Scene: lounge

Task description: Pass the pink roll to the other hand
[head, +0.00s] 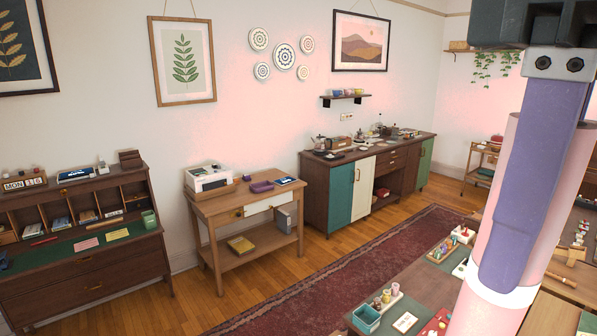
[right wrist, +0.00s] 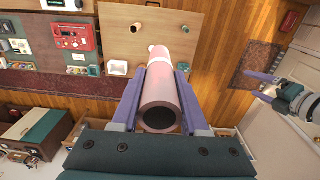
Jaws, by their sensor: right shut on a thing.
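The pink roll (head: 562,190) stands large and tilted at the right of the head view, with a white band near its lower part. My right gripper (head: 503,278) reaches down from the top right, with a purple finger lying along the roll. In the right wrist view, the right gripper's two purple fingers (right wrist: 162,72) clamp the roll (right wrist: 163,92) from both sides. Its hollow end faces the camera. My left gripper (right wrist: 262,87) shows at the right of the right wrist view, apart from the roll, its purple fingers spread and empty. It is not in the head view.
A table with small items (head: 408,290) lies below the roll. A dark red rug (head: 330,285) runs beyond it. A wooden side table (head: 225,200), a writing desk (head: 80,270) and a kitchen cabinet (head: 340,190) stand along the wall. Open floor lies between.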

